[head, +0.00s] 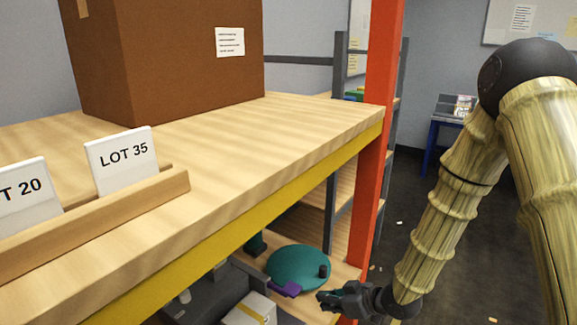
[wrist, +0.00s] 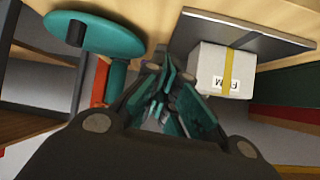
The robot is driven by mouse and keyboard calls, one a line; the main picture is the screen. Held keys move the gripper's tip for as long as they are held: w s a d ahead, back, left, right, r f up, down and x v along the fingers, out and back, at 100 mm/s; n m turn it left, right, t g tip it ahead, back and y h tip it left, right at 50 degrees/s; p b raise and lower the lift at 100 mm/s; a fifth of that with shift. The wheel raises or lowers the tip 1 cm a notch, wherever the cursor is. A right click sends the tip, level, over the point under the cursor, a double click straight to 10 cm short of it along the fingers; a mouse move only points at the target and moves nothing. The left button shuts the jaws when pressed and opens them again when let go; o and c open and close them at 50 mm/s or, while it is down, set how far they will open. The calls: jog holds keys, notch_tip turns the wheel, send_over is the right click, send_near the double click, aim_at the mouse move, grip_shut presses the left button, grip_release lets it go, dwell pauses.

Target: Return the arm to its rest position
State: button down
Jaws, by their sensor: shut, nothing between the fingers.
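My arm, with bamboo-patterned links, comes in from the right in the head view and reaches down to the lower left. My gripper (head: 326,299) is at its end, by the edge of the lower shelf and next to the teal round disc (head: 298,267). In the wrist view my gripper (wrist: 165,80) shows its fingers together with nothing held between them. A white box (wrist: 223,72) with a yellow strap lies to the right of the fingers.
An upper wooden shelf (head: 330,118) with a yellow beam and an orange upright (head: 377,130) stands left of my arm. It bears a brown cardboard box (head: 180,60) and a card reading LOT 35 (head: 122,160). Open floor (head: 435,235) and a blue table (head: 435,125) lie beyond.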

jog(key=s+d+f+m+g+h, duration=0.1)
jog(key=s+d+f+m+h, duration=0.2)
jog(key=s+f, duration=0.65)
jog(key=s+d+f+m+g+h, duration=0.2)
jog(key=s+f, duration=0.3)
jog(key=s, duration=0.4)
jog(key=s+d+f+m+g+h, duration=0.1)
jog(key=s+d+f+m, duration=0.1)
jog(key=s+f, duration=0.3)
jog(key=s+d+f+m+g+h, duration=0.2)
jog(key=s+f, duration=0.3)
jog(key=s, duration=0.8)
jog(key=shift+d+f+m+g+h, duration=0.2)
jog(key=shift+d+m+g+h, duration=0.1)
jog(key=shift+d, duration=0.6)
